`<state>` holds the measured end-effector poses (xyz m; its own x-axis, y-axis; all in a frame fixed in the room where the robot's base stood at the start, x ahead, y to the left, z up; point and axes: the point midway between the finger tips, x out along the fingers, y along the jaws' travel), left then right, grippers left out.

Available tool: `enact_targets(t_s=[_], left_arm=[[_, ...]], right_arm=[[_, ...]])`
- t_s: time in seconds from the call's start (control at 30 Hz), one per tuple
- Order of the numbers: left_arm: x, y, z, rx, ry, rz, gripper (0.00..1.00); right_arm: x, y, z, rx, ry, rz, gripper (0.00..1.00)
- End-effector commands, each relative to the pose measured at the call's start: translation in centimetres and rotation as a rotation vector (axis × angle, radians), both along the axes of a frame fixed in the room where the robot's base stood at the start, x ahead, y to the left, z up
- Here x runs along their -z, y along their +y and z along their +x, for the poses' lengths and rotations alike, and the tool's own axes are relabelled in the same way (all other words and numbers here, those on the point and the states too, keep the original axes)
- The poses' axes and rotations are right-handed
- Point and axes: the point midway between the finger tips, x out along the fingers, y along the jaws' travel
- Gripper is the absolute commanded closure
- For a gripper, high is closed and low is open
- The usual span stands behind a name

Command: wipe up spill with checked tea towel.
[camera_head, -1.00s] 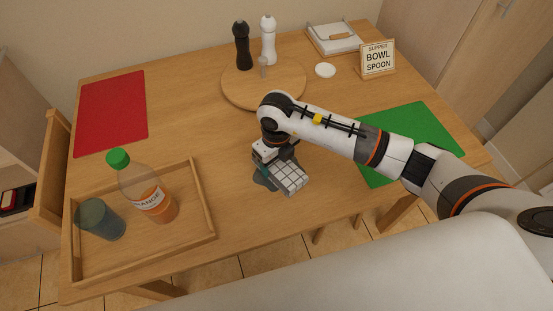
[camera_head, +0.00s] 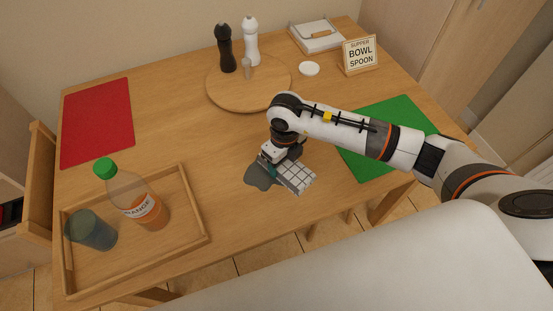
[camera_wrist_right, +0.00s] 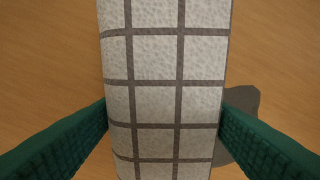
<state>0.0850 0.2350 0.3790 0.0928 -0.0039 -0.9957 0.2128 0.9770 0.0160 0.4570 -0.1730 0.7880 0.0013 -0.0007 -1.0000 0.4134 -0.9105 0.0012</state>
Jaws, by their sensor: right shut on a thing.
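The checked tea towel (camera_head: 298,177), white with grey lines, is folded and held by my right gripper (camera_head: 274,160) low over the table. In the right wrist view the towel (camera_wrist_right: 162,80) lies between the two green fingers of the right gripper (camera_wrist_right: 162,125). The spill (camera_head: 258,178) is a dark grey patch on the wooden table, beside and partly under the towel and gripper. In the right wrist view part of the spill (camera_wrist_right: 242,110) shows to the right of the towel. I cannot tell whether the towel touches the tabletop. My left gripper is not in view.
A wooden tray (camera_head: 195,210) with an orange bottle (camera_head: 147,205) and a dark glass (camera_head: 92,230) stands at the left. A round board (camera_head: 225,95) carries two mills. A red mat (camera_head: 98,120), green mat (camera_head: 365,155) and sign (camera_head: 359,54) also lie around.

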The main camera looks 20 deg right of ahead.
Motion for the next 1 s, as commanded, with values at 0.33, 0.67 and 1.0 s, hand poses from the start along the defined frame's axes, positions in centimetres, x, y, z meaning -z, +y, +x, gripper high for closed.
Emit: enact_targets(t_s=[0.33,0.67,1.0], left_arm=[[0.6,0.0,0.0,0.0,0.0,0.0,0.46],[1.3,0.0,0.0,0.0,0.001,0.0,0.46],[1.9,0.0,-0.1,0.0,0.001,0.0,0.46]], right_arm=[[0.2,1.8,0.5,-0.004,0.001,0.0,0.53],[0.1,4.3,1.3,-0.002,0.002,0.0,0.53],[0.2,6.0,1.9,-0.003,0.002,0.001,0.53]])
